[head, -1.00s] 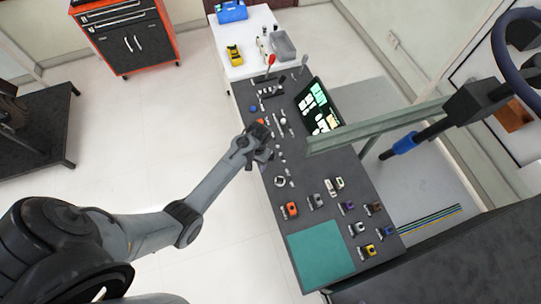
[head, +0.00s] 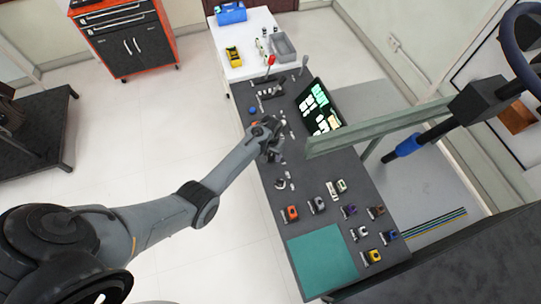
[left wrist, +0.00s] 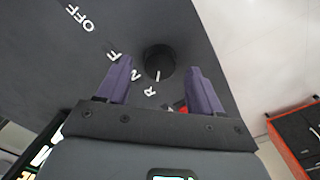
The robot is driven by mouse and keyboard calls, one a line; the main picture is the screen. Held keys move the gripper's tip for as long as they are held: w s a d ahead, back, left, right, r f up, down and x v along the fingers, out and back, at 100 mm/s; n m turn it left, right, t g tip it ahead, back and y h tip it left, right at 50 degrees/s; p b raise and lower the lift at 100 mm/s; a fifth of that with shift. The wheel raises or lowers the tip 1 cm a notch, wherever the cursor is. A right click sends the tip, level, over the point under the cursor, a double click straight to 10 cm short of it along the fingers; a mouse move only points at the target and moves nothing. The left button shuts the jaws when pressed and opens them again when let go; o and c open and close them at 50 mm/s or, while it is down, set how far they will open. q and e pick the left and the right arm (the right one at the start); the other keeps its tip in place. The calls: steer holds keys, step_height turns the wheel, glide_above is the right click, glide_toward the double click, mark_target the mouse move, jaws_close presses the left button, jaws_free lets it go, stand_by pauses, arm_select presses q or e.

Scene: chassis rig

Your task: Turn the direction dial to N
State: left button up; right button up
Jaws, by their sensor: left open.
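The direction dial (left wrist: 158,60) is a round black knob with a white pointer line, in the left wrist view. White letters F (left wrist: 113,56), N (left wrist: 136,75) and R (left wrist: 150,92) are printed beside it. The pointer line lies on the side of the knob nearer my gripper's base, close to R; its exact setting is hard to tell. My left gripper (left wrist: 158,68) is open, with one purple finger on either side of the knob; I cannot tell whether they touch it. In the head view my left gripper (head: 272,142) is over the dark console and hides the dial. My right gripper is not in view.
A pale green beam (head: 375,130) runs on the right. OFF lettering (left wrist: 80,17) is on the panel.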

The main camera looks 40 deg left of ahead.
arm_select(q)
steer(key=shift+f, duration=0.8)
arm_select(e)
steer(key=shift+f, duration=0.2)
arm_select(q)
steer(key=c, duration=1.1)
steer(key=shift+o, duration=0.2)
steer(key=shift+m, duration=0.3)
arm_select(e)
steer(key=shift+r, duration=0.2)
arm_select(q)
steer(key=shift+m+p, duration=0.35)
steer(key=shift+m, duration=0.25)
steer(key=shift+m+p, duration=0.4)
steer(key=shift+m, duration=0.8)
steer(key=shift+m+p, duration=0.3)
steer(key=shift+m, duration=1.9)
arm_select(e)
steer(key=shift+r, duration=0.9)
